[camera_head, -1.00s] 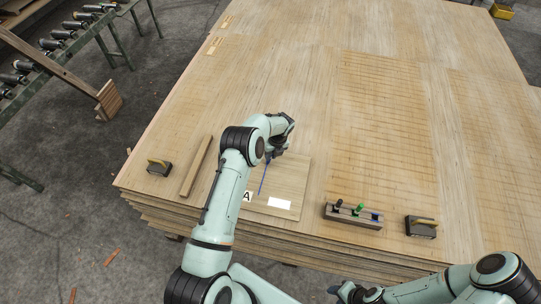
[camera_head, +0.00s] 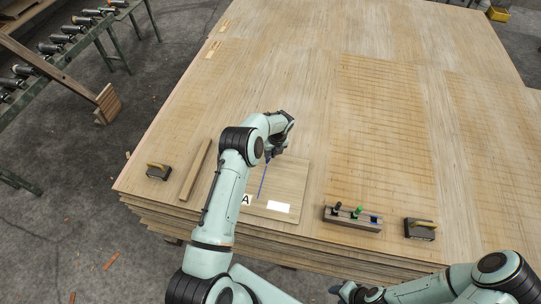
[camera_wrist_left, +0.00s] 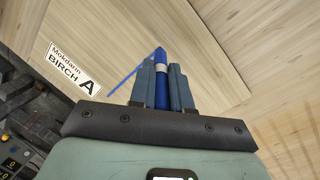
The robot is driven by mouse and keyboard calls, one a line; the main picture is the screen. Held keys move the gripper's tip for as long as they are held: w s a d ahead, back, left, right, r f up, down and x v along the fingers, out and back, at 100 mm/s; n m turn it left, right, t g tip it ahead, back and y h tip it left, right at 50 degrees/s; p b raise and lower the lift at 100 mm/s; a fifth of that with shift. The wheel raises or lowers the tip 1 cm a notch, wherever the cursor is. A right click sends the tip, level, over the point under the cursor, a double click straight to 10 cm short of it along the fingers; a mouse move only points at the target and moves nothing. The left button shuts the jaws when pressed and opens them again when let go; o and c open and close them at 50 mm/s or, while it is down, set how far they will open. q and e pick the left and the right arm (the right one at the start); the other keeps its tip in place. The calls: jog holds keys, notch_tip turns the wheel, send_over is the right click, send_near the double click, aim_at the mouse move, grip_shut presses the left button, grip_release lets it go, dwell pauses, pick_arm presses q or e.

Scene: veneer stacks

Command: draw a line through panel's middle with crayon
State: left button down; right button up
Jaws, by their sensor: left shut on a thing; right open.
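The panel (camera_head: 290,178) is a thin square wooden board lying on the large veneer stack. It bears a label with the letter A (camera_head: 246,200), reading "Mokdann BIRCH A" in the left wrist view (camera_wrist_left: 75,69), and a blank white label (camera_head: 279,207). My left gripper (camera_head: 274,154) is shut on a blue crayon (camera_wrist_left: 162,88), over the panel's far part. A straight blue line (camera_head: 263,181) runs on the panel from the near part up to the crayon tip; it also shows in the left wrist view (camera_wrist_left: 128,76). My right gripper (camera_head: 345,292) is open and empty at the bottom edge.
A wooden strip (camera_head: 196,170) lies left of the panel.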

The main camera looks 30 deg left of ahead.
pick_arm(q)
jog(key=shift+r, duration=2.65)
